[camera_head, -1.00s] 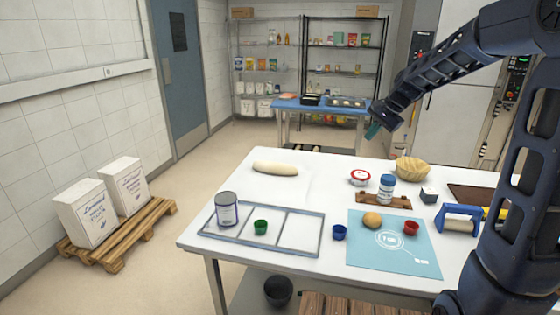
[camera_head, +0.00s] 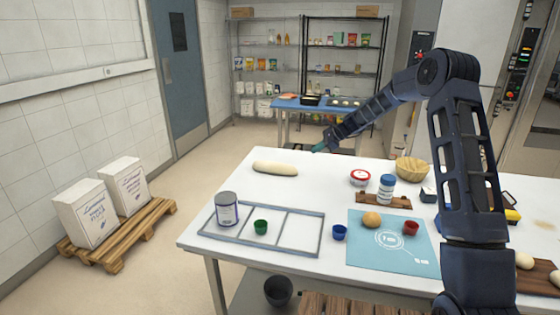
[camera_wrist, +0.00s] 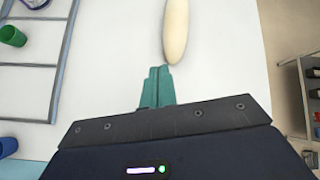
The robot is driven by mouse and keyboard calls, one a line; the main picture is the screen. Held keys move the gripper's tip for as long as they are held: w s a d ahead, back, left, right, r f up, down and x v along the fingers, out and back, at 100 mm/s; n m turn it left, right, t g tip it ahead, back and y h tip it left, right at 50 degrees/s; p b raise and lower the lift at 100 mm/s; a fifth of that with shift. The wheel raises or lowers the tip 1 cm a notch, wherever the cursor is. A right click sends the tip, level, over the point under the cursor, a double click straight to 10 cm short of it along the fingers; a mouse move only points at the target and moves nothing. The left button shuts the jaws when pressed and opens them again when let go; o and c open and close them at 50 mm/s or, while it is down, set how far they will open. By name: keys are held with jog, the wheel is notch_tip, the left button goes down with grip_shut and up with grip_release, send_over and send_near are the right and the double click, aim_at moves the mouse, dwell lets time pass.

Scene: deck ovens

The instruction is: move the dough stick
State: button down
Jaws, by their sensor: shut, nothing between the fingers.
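The dough stick (camera_head: 275,168) is a long pale roll lying on the white table (camera_head: 300,190), near its far left edge. In the wrist view the dough stick (camera_wrist: 176,30) lies just beyond my fingertips, slightly right, pointing away. My gripper (camera_head: 320,147) is over the table's far side, to the right of the dough stick and apart from it. In the wrist view my gripper (camera_wrist: 158,72) shows its green fingers pressed together, with nothing between them.
A grey divided frame (camera_head: 265,250) with a can (camera_head: 227,209) and a green cup (camera_head: 261,227) lies at the table's front left. A blue mat (camera_head: 395,260) holds a dough ball and red cup. A wooden bowl (camera_head: 412,167) stands right. Bare table surrounds the dough stick.

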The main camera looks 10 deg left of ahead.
jog(key=w+a+f+m, duration=0.1)
jog(key=a+f, duration=0.1)
jog(key=f, duration=0.1)
jog(key=w+a+f+m+y, duration=0.1)
jog(key=w+a+f, duration=0.1)
jog(key=f, duration=0.1)
jog(key=w+a+f+m, duration=0.1)
jog(key=a+f, duration=0.1)
jog(key=f, duration=0.1)
jog(key=shift+w+a+y, duration=0.2)
jog(key=shift+w+y, duration=0.05)
jog(key=shift+y, duration=0.05)
send_near(275, 167)
jog(key=a, duration=0.2)
jog(key=w+a, duration=0.1)
jog(key=a, duration=0.1)
jog(key=w+a+f, duration=0.1)
jog(key=a, duration=0.1)
jog(key=shift+w, duration=0.1)
jog(key=shift+a+f, duration=0.2)
jog(key=shift+d+f, duration=0.1)
jog(key=shift+f, duration=0.55)
jog(key=shift+f, duration=0.1)
